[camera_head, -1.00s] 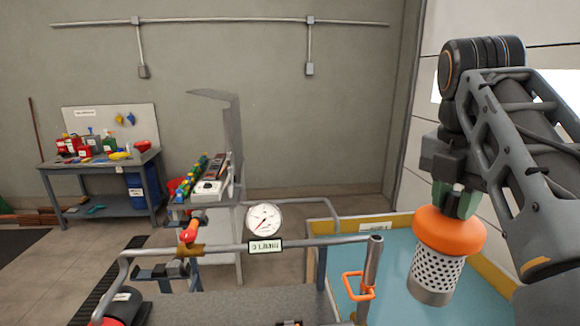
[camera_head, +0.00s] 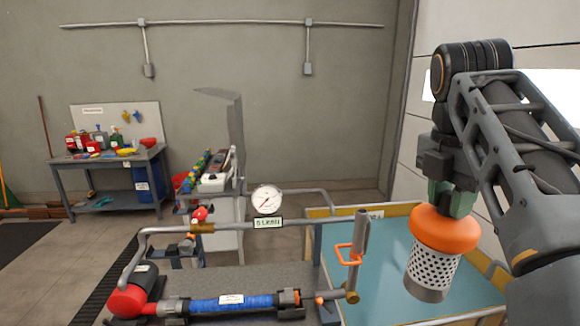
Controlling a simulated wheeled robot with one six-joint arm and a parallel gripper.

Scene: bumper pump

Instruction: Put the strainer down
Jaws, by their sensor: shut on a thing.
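The strainer (camera_head: 433,272) is a perforated metal cylinder with a wide orange cap (camera_head: 444,229) on top. It hangs nearly upright, slightly tilted, at the right of the head view. My gripper (camera_head: 450,200) points down and is shut on the top of the strainer at its orange cap; the fingertips are partly hidden. In the picture the strainer overlaps a blue-surfaced tray (camera_head: 385,288) with a yellow rim. The strainer appears to be above that surface; I cannot tell the exact gap.
A pump rig stands left of the tray, with a blue hose (camera_head: 230,303), a pressure gauge (camera_head: 267,199) and an upright pipe with an orange handle (camera_head: 350,254). A workbench (camera_head: 110,167) with bottles and a tool cart (camera_head: 210,185) stand farther back. The tray's blue surface looks clear.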

